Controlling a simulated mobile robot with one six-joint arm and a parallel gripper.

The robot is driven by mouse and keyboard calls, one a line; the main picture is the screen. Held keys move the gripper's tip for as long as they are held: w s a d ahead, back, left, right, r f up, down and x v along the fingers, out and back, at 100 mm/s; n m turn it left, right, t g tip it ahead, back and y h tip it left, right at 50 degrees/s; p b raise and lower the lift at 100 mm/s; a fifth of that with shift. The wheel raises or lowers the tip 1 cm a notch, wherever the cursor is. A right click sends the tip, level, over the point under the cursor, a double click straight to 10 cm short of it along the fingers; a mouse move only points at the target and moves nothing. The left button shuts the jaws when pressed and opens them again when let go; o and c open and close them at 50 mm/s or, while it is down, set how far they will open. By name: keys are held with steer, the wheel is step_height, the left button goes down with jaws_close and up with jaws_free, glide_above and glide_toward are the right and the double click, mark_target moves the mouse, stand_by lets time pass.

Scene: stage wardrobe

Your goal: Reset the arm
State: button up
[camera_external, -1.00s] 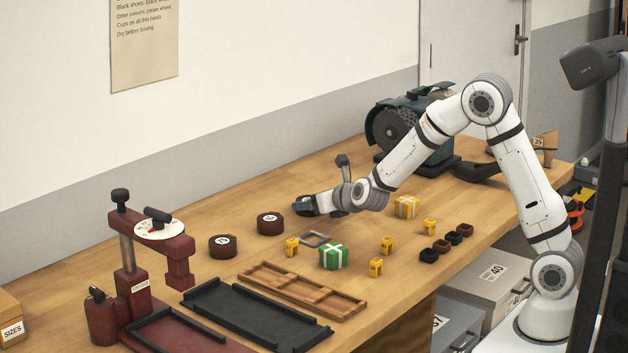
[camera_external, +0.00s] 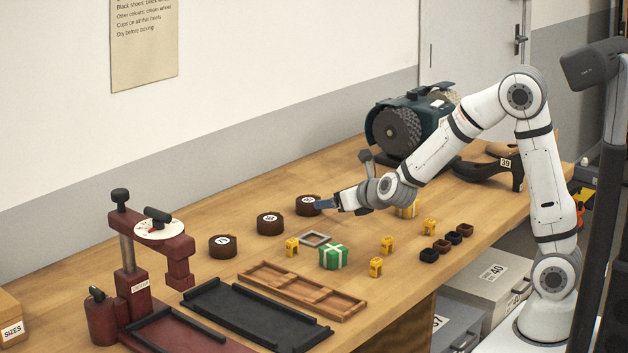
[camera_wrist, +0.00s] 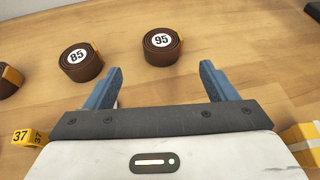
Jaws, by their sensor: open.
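My gripper (camera_external: 327,203) hangs low over the workbench (camera_external: 400,255), reaching left from my arm. In the wrist view its two blue fingers (camera_wrist: 160,88) are spread wide with nothing between them. A brown belt roll labelled 95 (camera_wrist: 162,46) lies just beyond the fingertips. In the external view that roll (camera_external: 308,205) sits at the tip of the gripper. A second roll labelled 85 (camera_wrist: 80,56) is to its left and also shows in the external view (camera_external: 270,223). A third roll (camera_external: 223,246) stands farther left.
A green box with white ribbon (camera_external: 333,256), several yellow number blocks (camera_external: 387,245), a wooden tray (camera_external: 300,290) and a black tray (camera_external: 255,315) lie in front. A yellow box (camera_external: 406,208) is under my wrist. A brush machine (camera_external: 400,130) stands behind.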

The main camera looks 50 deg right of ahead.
steer(key=s+r+n+g+y+p, duration=0.2)
steer(key=s+r+n, duration=0.1)
steer(key=s+n, duration=0.55)
steer(key=s+r+n+g+y+p, duration=0.25)
steer(key=s+r+n, duration=0.2)
steer(key=n, duration=0.75)
steer(key=s+d+n+g+h+p, duration=0.1)
steer(key=s+d+n+g+p, duration=0.1)
steer(key=s+n, duration=0.6)
steer(key=s+d+r+n+g+h+p, duration=0.1)
steer(key=s+d+n+g, duration=0.3)
steer(key=s+n, duration=0.5)
steer(key=shift+s+d+r+p, duration=0.2)
steer(key=shift+s+d+p, duration=0.25)
steer(key=shift+s+d, duration=0.3)
steer(key=shift+r, duration=0.15)
steer(key=p+v, duration=0.2)
steer(key=v, duration=0.1)
steer(key=shift+w+p, duration=0.25)
steer(key=shift+p, duration=0.15)
stand_by(2.7)
